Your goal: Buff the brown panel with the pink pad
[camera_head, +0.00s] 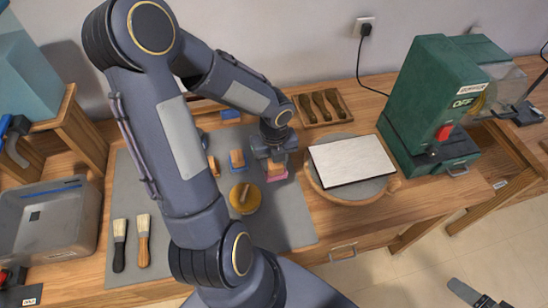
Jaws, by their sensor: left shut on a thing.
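My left gripper (275,158) points down over the grey mat and is shut on the wooden block handle of the pink pad (279,178). The pad is low at the mat's right part; I cannot tell whether it touches the mat. No panel looks clearly brown: a flat, pale grey-white panel (352,160) with a dark edge lies on a round wooden turntable (386,190), right of the gripper and apart from it. At the bottom right edge, a grey and dark part, perhaps my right gripper (472,294), is mostly cut off.
Orange block pads (237,159) with blue bases, a yellow round pad (244,198) and two brushes (143,240) lie on the mat. A wooden tray (322,107) is behind. A green machine (430,105) stands right of the turntable; a grey bin (48,222) is left.

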